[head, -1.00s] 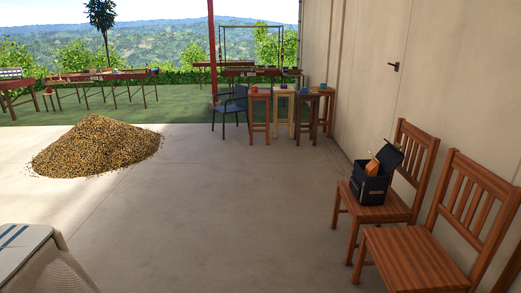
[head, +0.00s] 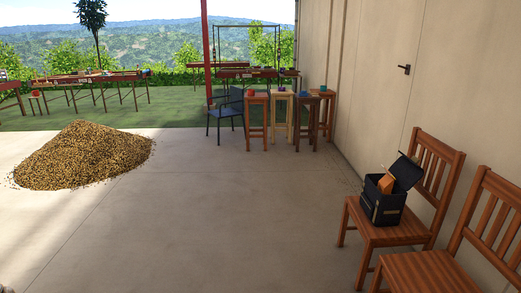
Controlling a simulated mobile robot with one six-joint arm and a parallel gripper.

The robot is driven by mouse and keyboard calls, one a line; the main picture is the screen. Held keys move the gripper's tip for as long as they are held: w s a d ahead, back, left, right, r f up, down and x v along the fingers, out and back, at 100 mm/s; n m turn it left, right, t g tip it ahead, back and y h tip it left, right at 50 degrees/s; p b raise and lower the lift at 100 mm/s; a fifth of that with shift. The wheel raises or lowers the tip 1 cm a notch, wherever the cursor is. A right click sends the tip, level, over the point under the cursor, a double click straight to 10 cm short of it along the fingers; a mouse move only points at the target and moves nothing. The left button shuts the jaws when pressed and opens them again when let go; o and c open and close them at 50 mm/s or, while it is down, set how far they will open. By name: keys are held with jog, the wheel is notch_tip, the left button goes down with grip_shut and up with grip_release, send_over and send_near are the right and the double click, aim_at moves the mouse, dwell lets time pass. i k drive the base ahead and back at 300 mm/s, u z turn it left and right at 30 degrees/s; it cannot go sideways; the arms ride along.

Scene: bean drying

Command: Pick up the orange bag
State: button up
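The orange bag (head: 387,184) sticks up out of an open black box (head: 386,211) in the head view at the right. Its lower part is hidden inside the box. The box stands on the seat of a wooden chair (head: 386,235) against the wall, with its dark lid tilted up to the right. My gripper is not in view.
A second wooden chair (head: 425,270) stands nearer at the lower right. A pile of beans (head: 84,155) lies at the left. A dark armchair (head: 227,118) and several stools (head: 307,122) with small items stand at the back by the wall. The concrete floor (head: 215,225) in the middle is clear.

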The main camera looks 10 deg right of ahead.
aim_at(385, 185)
jog(key=u, duration=0.05)
jog(key=i, duration=3.5)
jog(key=u, duration=0.35)
